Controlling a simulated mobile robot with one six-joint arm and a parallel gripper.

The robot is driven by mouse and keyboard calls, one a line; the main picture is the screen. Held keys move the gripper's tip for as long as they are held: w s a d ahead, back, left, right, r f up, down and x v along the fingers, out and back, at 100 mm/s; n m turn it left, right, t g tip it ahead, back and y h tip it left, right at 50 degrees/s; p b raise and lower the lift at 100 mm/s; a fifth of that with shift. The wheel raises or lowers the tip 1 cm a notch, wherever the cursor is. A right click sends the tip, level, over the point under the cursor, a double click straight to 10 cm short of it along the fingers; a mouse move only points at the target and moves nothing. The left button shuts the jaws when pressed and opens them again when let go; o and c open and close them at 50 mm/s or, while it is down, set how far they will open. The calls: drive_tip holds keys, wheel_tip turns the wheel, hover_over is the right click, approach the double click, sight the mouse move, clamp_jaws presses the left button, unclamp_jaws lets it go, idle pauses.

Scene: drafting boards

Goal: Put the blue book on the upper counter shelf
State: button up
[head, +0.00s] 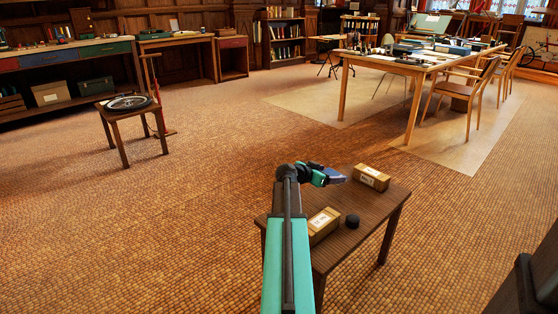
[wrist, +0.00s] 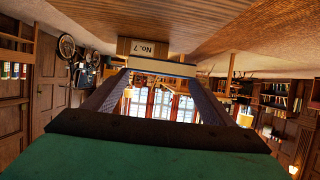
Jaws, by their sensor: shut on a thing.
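My gripper (head: 330,175) is at the end of my teal arm, over the back of a small dark table. It is shut on the blue book (head: 336,174), which looks like a small blue slab in the head view. In the wrist view, which is upside down, the book (wrist: 161,67) shows edge-on as a pale and blue bar between my fingertips. A long wooden counter (head: 62,50) stands at the far left, with drawers under its top and a lower shelf. I cannot tell which level is the upper counter shelf.
The small table (head: 347,245) carries two labelled boxes, one (head: 371,178) right of my gripper and one (head: 323,226) nearer, plus a dark round object (head: 352,221). A stool (head: 130,112) holds a wheel at left. A long table (head: 420,62) with chairs stands at right. Open floor lies between.

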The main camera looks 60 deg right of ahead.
drive_tip(key=shift+w, duration=0.1)
drive_tip(key=w+a+r+n+t, duration=0.2)
drive_tip(key=w+a, duration=0.4)
drive_tip(key=w, duration=0.4)
drive_tip(key=w+a+r+n+t, duration=0.1)
drive_tip(key=w+a+r+t, duration=0.1)
drive_tip(key=w+a, duration=0.65)
drive_tip(key=w+a+r+n+t, duration=0.2)
drive_tip(key=w+a+n+t, duration=0.2)
drive_tip(key=w+a, duration=1.3)
drive_tip(key=w+a+r+n+t+y, duration=0.1)
drive_tip(key=w+a+n+t+y, duration=0.3)
drive_tip(key=a, duration=0.6)
drive_tip(key=w+a+r+n+t+h, duration=0.1)
drive_tip(key=w+a+r, duration=0.1)
drive_tip(key=w+a, duration=0.65)
drive_tip(key=a+r+n+t+y, duration=0.2)
drive_tip(key=a+n+y, duration=0.25)
drive_tip(key=a, duration=0.85)
drive_tip(key=a+r+n+t+y, duration=0.25)
drive_tip(key=a+n+y, duration=0.2)
drive_tip(key=a, duration=0.95)
wheel_tip(320, 180, up, 29)
drive_tip(key=y+p, duration=0.1)
drive_tip(key=p, duration=2.8)
